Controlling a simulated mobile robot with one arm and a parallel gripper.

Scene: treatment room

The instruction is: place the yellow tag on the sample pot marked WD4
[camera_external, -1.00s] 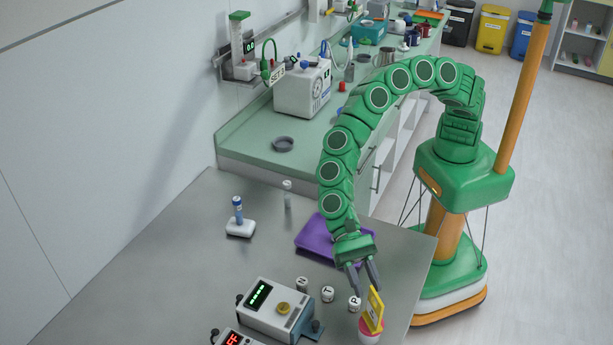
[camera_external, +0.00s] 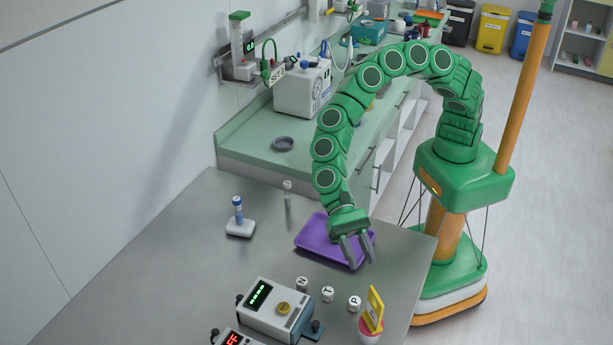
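A yellow tag (camera_external: 374,302), a tilted upright frame-like piece, stands at a pink-topped white pot (camera_external: 369,334) at the front right of the steel table. It overlaps the pot's top in this view; whether it is fixed there I cannot tell. No WD4 marking is readable on the pot. My gripper (camera_external: 361,263) is open and empty, fingers pointing down over the right part of the purple tray (camera_external: 311,236), behind and apart from the tag.
Small white lettered pieces N (camera_external: 302,284), T (camera_external: 328,294) and P (camera_external: 354,304) stand between the tray and a grey device (camera_external: 273,310). A blue-capped tube in a white stand (camera_external: 240,228) and a clear vial (camera_external: 287,196) stand farther back. The table's left part is clear.

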